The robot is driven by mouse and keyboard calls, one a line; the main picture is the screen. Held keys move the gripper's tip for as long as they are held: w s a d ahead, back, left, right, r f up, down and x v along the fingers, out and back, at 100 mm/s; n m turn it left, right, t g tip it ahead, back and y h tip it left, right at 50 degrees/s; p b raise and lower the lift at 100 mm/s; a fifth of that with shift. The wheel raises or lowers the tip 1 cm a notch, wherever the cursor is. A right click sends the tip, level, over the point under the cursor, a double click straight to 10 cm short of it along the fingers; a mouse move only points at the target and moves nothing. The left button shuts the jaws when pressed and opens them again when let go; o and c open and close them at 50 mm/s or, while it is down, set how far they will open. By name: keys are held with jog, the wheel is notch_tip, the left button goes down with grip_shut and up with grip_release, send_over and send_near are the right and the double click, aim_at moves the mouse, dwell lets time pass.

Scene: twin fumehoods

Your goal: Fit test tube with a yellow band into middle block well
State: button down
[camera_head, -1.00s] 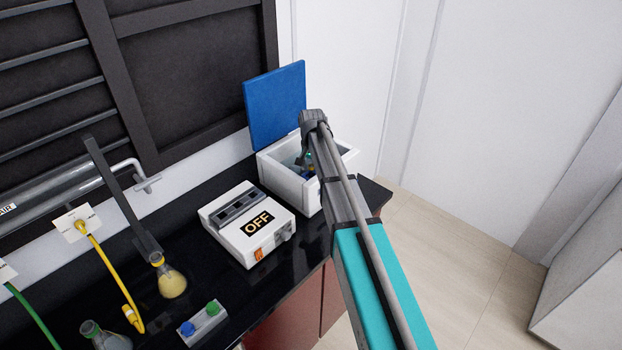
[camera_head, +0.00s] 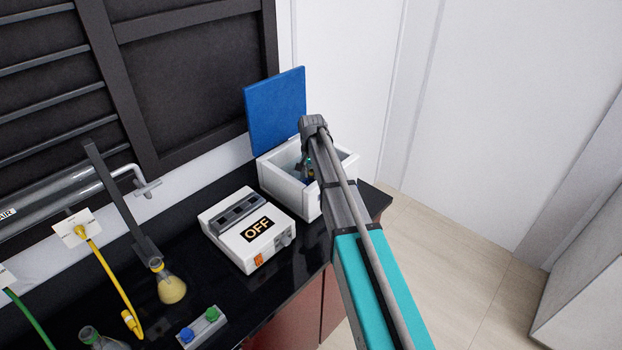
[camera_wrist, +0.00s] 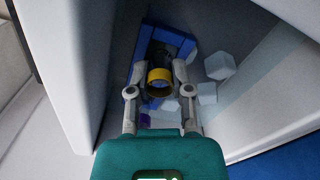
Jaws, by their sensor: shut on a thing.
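The test tube with a yellow band (camera_wrist: 160,76) shows in the wrist view, seen nearly end-on, with a dark opening. My gripper (camera_wrist: 159,84) is shut on it, one finger on each side. The tube is inside the white box, at a blue rack (camera_wrist: 148,45); I cannot tell how far it sits in the rack. In the head view the arm hides most of the tube and gripper.
The white box (camera_head: 283,188) has pale ice-like cubes (camera_wrist: 218,65) inside and a raised blue lid (camera_head: 275,108). A flask with yellow liquid (camera_head: 171,287), a yellow hose (camera_head: 108,275) and a small holder with blue and green caps (camera_head: 202,329) are on the left of the bench.

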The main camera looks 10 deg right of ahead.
jog(key=shift+r, duration=0.2)
notch_tip(320, 180, up, 10)
jog(key=p, duration=1)
jog(key=shift+f, duration=0.2)
dwell(0.4)
